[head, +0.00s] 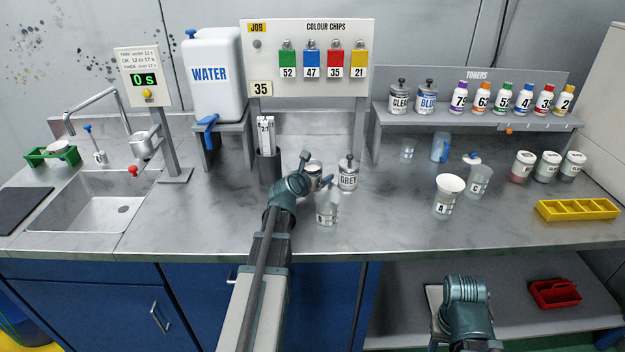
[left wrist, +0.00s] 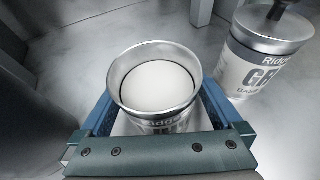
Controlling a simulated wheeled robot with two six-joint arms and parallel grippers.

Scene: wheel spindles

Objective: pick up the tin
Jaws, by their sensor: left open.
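An open-topped metal tin (left wrist: 152,85) with a bright rim, a pale white inside and a partly hidden label stands between the blue fingers of my left gripper (left wrist: 165,100) in the left wrist view. The fingers are open, one on each side of it. In the head view the tin (head: 314,168) is partly hidden behind my left gripper (head: 322,181). A second tin, labelled GREY (head: 348,176), stands close to the right, with a dark knob on its lid; it also shows in the left wrist view (left wrist: 262,65). My right arm shows at the lower right, but its gripper is not visible.
A clear cup (head: 327,212) stands in front of the tins. A dark holder (head: 268,168) with white strips is behind left. Cup A with a funnel (head: 446,197) and cup G (head: 479,182) stand right. The sink (head: 95,205) is left. Bare counter lies between.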

